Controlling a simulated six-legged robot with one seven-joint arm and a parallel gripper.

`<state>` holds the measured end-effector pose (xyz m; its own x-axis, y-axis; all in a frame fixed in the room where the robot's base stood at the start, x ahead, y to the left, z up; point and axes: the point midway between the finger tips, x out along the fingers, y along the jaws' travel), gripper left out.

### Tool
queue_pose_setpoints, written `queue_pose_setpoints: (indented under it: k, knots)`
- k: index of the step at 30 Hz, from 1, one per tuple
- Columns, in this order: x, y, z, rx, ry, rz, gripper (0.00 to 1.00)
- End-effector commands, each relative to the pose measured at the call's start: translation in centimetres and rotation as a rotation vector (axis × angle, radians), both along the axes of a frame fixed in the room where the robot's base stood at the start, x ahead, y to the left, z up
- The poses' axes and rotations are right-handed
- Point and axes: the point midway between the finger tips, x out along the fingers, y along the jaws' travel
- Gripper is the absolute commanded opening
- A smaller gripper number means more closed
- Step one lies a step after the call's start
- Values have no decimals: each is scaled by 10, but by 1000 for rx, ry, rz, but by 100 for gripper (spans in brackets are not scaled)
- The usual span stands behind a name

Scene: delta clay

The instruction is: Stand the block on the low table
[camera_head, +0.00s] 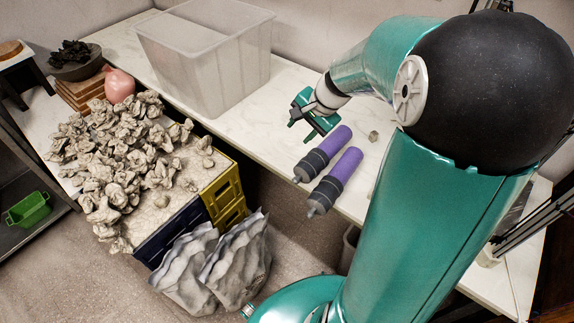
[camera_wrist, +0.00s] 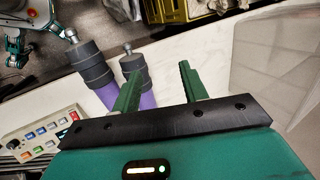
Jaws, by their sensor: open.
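My gripper (camera_head: 300,131) is open and empty above the white table (camera_head: 285,88), beside two purple-and-grey cylinders. Its two green fingers also show apart in the wrist view (camera_wrist: 159,70), with nothing held between them. A small greyish lump (camera_head: 373,136) lies on the white table right of the cylinders; it is too small to tell whether it is the block. I cannot make out a clear block in either view. I cannot tell which surface is the low table.
The purple cylinders (camera_head: 340,166) lie at the table's front edge. A translucent bin (camera_head: 205,65) stands behind. Pale rocks (camera_head: 120,150) cover a bench at left, above a yellow crate (camera_head: 224,192) and grey sacks (camera_head: 235,262). A button box (camera_wrist: 40,135) shows in the wrist view.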

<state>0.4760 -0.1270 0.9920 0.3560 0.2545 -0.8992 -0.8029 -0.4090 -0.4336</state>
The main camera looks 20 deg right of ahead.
Motion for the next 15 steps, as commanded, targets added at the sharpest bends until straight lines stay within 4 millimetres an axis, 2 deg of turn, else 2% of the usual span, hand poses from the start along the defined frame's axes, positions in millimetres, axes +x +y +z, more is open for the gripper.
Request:
queue_pose_setpoints:
  k: [1,6,12,15]
  knots:
    - [-10,18,15,-63,-11,80,43]
    - [-50,62,53,-248,-46,319,43]
    - [-104,101,89,-441,-110,576,43]
    - [-132,113,102,-527,-151,696,43]
